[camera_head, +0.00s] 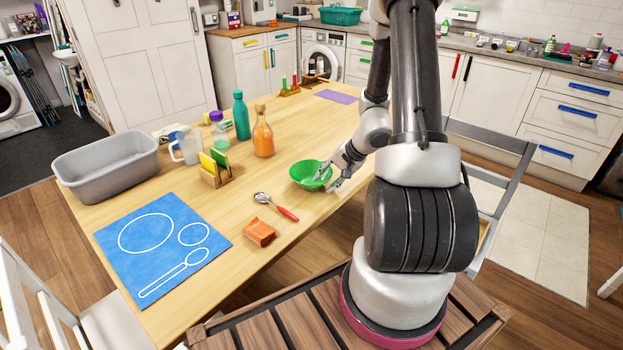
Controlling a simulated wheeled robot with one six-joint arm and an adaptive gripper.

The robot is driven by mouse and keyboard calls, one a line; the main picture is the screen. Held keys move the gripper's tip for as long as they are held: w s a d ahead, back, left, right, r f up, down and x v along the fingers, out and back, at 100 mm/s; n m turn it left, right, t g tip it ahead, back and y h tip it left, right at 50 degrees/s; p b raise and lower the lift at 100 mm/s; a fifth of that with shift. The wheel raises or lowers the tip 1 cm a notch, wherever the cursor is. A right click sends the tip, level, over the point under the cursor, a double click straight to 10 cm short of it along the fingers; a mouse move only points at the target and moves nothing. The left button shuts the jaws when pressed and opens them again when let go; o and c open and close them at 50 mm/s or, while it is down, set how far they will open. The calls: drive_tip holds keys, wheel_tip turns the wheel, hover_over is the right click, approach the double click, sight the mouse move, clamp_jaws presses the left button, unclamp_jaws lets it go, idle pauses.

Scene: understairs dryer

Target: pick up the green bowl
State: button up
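The green bowl (306,172) sits upright on the wooden table, near its right edge. My gripper (327,183) reaches down from the right at the bowl's right side. Its fingers are apart: one appears over or inside the bowl, the other outside near the rim. A gap shows between the fingertips. The gripper hides part of the right rim, and I cannot tell whether a finger touches the bowl.
A spoon with a red handle (287,213) and an orange block-like item (260,232) lie in front of the bowl. An orange bottle (263,137), a teal bottle (241,118) and a sponge holder (216,177) stand to its left. A chair (508,190) is at the right.

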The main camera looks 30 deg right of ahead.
drive_tip(key=shift+w+a+f, duration=0.15)
drive_tip(key=shift+w+f, duration=0.05)
drive_tip(key=shift+f, duration=0.15)
clamp_jaws()
